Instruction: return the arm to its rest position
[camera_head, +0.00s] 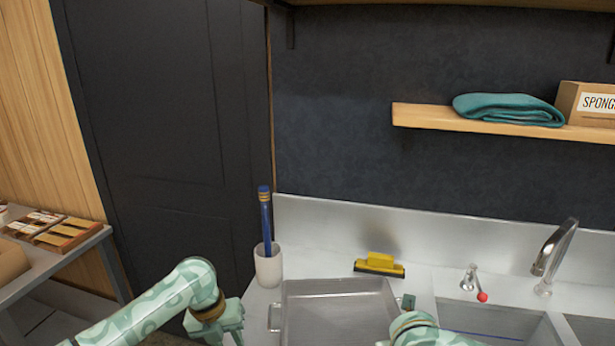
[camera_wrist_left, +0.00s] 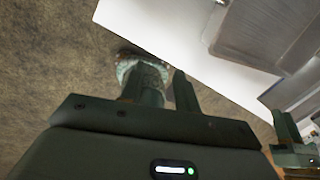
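My left arm comes in from the lower left in the head view, its green gripper (camera_head: 226,326) hanging low, left of the pan and the counter. In the left wrist view, two dark green fingers (camera_wrist_left: 168,92) stand with a gap between them and nothing visible held. They point over brown floor beside the white counter edge. My right arm shows at the bottom, in front of the pan's right side. Only a small green part of its gripper (camera_head: 408,301) shows near the pan's right handle; its fingers are mostly hidden.
A metal pan (camera_head: 335,310) sits on the counter (camera_head: 325,262) beside a cup (camera_head: 268,266) holding a blue tool (camera_head: 265,215). A sink (camera_head: 490,322) and faucet (camera_head: 553,257) are right. A side table (camera_head: 60,262) stands left.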

